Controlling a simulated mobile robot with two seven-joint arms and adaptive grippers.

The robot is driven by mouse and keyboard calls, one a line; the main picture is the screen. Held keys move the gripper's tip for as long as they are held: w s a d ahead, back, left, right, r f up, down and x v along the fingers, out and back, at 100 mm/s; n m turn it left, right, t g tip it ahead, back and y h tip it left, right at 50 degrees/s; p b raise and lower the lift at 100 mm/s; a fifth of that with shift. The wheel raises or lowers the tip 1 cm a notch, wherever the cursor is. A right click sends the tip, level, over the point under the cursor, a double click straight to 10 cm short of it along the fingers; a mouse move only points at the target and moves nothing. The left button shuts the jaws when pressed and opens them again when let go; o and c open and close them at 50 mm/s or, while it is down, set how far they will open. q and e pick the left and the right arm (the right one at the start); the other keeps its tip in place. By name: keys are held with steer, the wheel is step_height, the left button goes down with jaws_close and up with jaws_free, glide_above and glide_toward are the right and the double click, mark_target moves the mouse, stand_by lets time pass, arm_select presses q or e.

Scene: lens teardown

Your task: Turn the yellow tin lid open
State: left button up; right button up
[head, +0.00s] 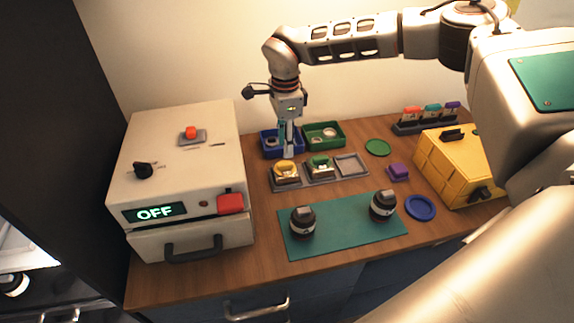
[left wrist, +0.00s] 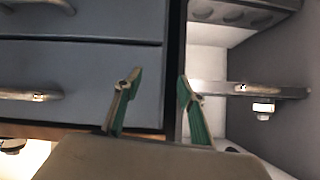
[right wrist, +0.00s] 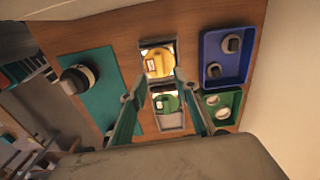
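The yellow tin lid (head: 284,167) is round with a raised grip bar and sits in the left slot of a grey rack (head: 320,181). It also shows in the right wrist view (right wrist: 158,62), next to a green lid (right wrist: 167,103). My right gripper (head: 288,153) points down close above and behind the yellow lid; in its wrist view the fingers (right wrist: 154,84) are spread and empty, and the lid lies just beyond their tips, not between them. My left gripper (left wrist: 158,77) is open and empty, facing grey drawers away from the tins. It is not in the head view.
A teal mat (head: 345,232) with two dark lens barrels lies in front. A blue tray (head: 268,152) and green tray (head: 337,128) stand behind the rack. A white machine (head: 180,180) reading OFF stands left, a yellow box (head: 440,168) right. The rack's right slot is empty.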

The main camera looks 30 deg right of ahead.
mark_target(286, 163)
steer(key=shift+r, duration=0.1)
stand_by(0.7)
steer(key=shift+r, duration=2.9)
